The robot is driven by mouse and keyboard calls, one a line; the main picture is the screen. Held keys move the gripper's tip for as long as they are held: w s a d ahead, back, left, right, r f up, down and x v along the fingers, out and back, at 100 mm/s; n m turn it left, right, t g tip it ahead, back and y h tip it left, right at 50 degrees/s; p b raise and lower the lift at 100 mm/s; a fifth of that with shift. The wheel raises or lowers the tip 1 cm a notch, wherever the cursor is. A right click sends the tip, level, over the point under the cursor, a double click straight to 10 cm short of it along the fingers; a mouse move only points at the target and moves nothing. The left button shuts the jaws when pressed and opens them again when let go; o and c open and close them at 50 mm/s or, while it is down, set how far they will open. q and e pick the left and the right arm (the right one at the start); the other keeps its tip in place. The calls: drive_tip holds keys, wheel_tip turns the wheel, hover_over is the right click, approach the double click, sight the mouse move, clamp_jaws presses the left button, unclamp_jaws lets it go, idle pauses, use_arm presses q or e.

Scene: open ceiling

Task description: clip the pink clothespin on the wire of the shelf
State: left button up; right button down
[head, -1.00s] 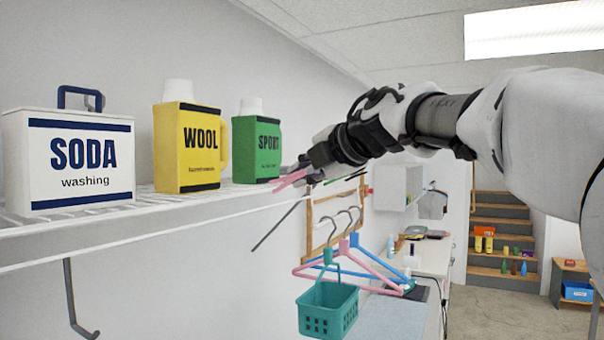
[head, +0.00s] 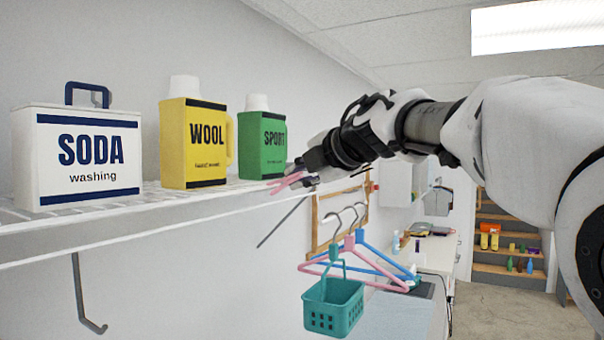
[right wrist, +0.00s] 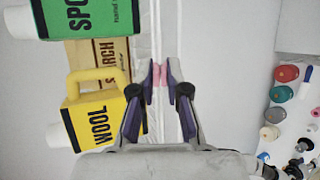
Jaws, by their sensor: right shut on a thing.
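The pink clothespin (head: 284,183) is held in my right gripper (head: 302,178), beside the far end of the wire shelf (head: 95,226). In the right wrist view the clothespin (right wrist: 160,76) sits between the two fingertips of the gripper (right wrist: 162,88), which are shut on it. White shelf wires (right wrist: 183,40) run lengthwise there, close to the fingertips. I cannot tell whether the clothespin touches a wire. My left gripper is not in view.
A white SODA box (head: 88,160), a yellow WOOL jug (head: 194,145) and a green SPORT jug (head: 262,146) stand on the shelf. Hangers (head: 350,262) and a teal basket (head: 333,305) hang below the gripper. Free space lies in front of the shelf.

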idle(0.4)
drive_tip(key=c, duration=1)
unclamp_jaws()
drive_tip(key=shift+o, duration=0.2)
drive_tip(key=v, duration=0.6)
drive_tip(key=shift+w+f, duration=0.1)
idle(0.4)
